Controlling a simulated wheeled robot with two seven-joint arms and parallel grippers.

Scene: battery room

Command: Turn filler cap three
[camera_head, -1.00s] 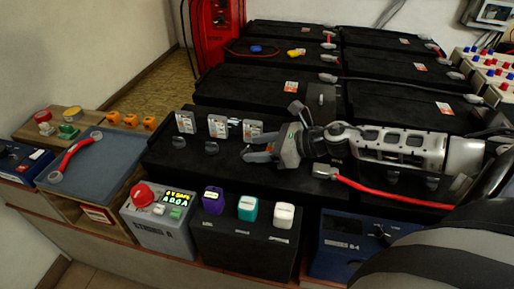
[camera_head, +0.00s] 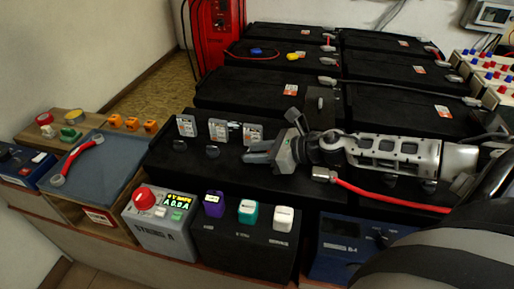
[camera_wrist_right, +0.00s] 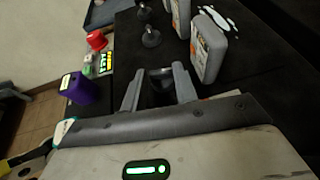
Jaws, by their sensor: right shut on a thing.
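Several black filler caps stand on the top of the near black battery (camera_head: 200,172). The first cap (camera_head: 180,145) and the second cap (camera_head: 212,151) stand free, left of my right gripper. My right gripper (camera_head: 254,154) is low over the battery top, its fingers pointing left. In the right wrist view, the gripper (camera_wrist_right: 160,78) has its two grey fingers on either side of a third dark cap (camera_wrist_right: 162,92), which is partly hidden by the gripper body. It is shut on that cap. Two free caps (camera_wrist_right: 150,38) show beyond it. My left gripper is out of view.
In front is a black box (camera_head: 240,236) with purple, teal and white pieces, beside a grey unit (camera_head: 160,228) with a red button. A red cable (camera_head: 390,195) lies right of the gripper.

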